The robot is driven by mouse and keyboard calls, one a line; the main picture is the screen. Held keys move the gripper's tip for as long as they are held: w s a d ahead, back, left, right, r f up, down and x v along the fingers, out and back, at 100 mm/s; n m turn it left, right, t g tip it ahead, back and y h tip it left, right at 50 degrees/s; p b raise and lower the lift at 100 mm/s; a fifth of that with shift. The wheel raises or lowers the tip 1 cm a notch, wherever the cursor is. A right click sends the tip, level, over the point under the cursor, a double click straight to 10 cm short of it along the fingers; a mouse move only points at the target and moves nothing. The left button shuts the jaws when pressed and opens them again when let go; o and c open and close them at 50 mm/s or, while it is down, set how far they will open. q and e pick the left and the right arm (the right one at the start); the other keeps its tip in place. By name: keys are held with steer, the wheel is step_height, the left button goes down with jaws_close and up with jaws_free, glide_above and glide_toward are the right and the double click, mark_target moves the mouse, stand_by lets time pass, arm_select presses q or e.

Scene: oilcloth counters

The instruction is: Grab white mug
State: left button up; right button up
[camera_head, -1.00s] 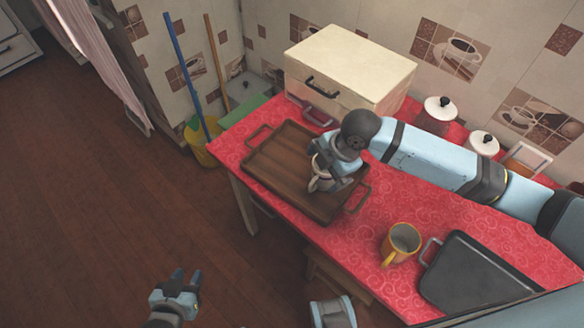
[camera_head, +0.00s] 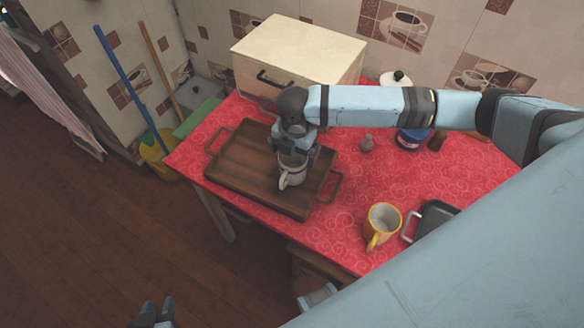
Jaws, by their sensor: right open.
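The white mug (camera_head: 291,174) stands on the brown wooden tray (camera_head: 236,171), toward its right part, with its handle facing the front. My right gripper (camera_head: 294,155) is open and comes down from above at the mug. Its fingers are close around or beside the mug's rim, and they hide part of the mug's top. I cannot tell whether they touch it. My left gripper (camera_head: 157,312) is low at the bottom edge of the view, over the floor, away from the counter. Its two fingertips are apart and nothing shows between them.
A yellow mug (camera_head: 382,226) stands at the front right of the red counter (camera_head: 440,180), beside a dark pan-like tray (camera_head: 432,216). A cream bread box (camera_head: 300,52) stands behind the wooden tray. Small jars, including a blue one (camera_head: 412,138), stand under my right arm.

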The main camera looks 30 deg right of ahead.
mark_target(292, 163)
step_height(292, 163, down, 5)
steer(key=shift+w+a+f, duration=0.1)
steer(key=shift+f, duration=0.05)
steer(key=c, duration=1)
steer(key=shift+o, duration=0.2)
